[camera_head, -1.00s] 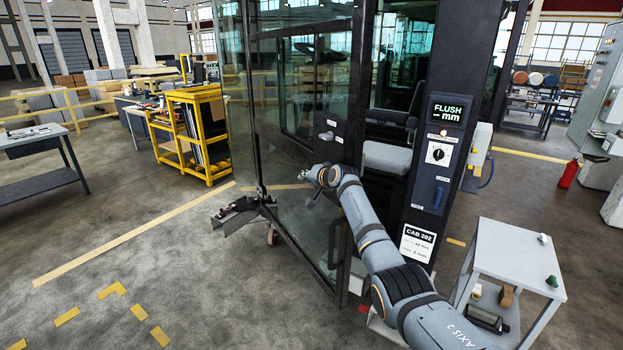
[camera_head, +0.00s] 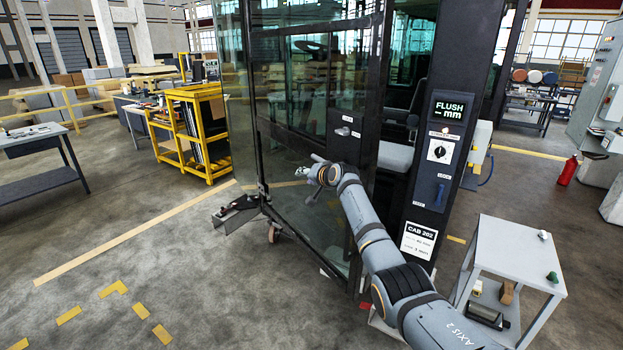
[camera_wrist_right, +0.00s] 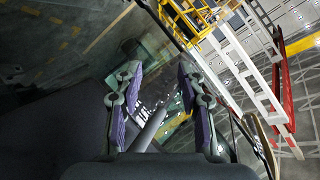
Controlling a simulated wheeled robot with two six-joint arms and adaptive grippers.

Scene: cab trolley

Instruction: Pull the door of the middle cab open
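The middle cab's door (camera_head: 313,105) is a dark-framed glass panel. Its free edge stands out in front of the cab opening, with a gap to the black post (camera_head: 432,130) labelled CAB 202. A small grey handle (camera_head: 345,132) sits on a black plate on the door. My right gripper (camera_head: 304,172) is in front of the door glass, below and left of this handle. In the right wrist view, its purple-padded fingers (camera_wrist_right: 156,102) are apart, with a grey bar seen between them; I cannot tell whether they touch it. My left gripper is out of view.
A grey trolley (camera_head: 518,250) with small items stands at right. A yellow rack (camera_head: 193,132) and a workbench (camera_head: 38,160) are at left. A metal bracket (camera_head: 238,212) lies low at the door's left bottom. The floor in front left is clear.

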